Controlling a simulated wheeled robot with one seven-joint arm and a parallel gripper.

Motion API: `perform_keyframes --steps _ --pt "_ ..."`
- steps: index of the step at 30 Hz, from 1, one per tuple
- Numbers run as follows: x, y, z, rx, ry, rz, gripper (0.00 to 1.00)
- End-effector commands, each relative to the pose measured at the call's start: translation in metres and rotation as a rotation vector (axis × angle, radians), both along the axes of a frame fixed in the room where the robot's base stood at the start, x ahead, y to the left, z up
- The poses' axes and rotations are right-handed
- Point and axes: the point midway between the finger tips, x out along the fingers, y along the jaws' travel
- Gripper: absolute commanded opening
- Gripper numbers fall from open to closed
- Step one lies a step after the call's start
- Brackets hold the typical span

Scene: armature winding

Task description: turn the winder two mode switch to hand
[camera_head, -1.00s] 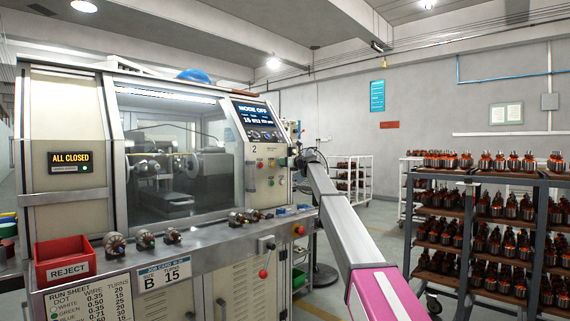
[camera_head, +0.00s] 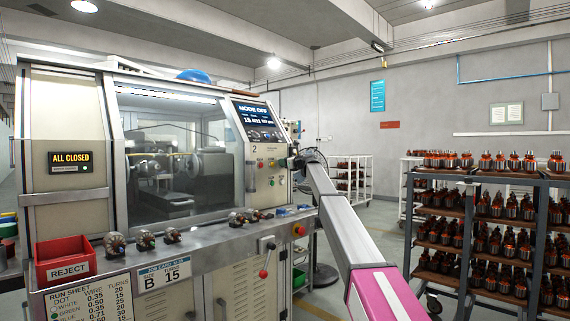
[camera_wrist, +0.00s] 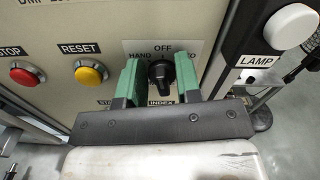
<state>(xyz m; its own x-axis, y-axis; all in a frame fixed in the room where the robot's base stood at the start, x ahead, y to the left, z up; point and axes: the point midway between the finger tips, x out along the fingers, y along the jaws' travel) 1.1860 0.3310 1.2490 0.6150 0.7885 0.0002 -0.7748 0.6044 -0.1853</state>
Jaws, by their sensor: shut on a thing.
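The winder two mode switch (camera_wrist: 161,72) is a black knob on a cream panel in the wrist view. OFF is printed above it, HAND to its upper left, and a label at its upper right is partly hidden by a finger. The knob points roughly up, toward OFF. My gripper (camera_wrist: 160,80) has its green fingers on either side of the knob and is shut on it. In the head view my gripper (camera_head: 294,163) is at the panel's right edge, small and hard to make out. The winder screen (camera_head: 256,114) reads MODE OFF.
A red STOP button (camera_wrist: 24,75) and a yellow RESET button (camera_wrist: 89,74) lie left of the switch. A white LAMP button (camera_wrist: 291,27) is at the right. A red reject bin (camera_head: 66,262) and several armatures rest on the bench. Loaded racks (camera_head: 484,225) stand at the right.

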Motion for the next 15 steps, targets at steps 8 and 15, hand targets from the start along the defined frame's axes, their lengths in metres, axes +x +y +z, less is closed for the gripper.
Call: perform_keyframes --steps 8,15 --pt "-0.0035 0.0019 -0.0013 -0.146 -0.188 0.000 0.08" --pt "-0.0053 0.0034 -0.0028 -0.260 -0.333 0.000 0.08"
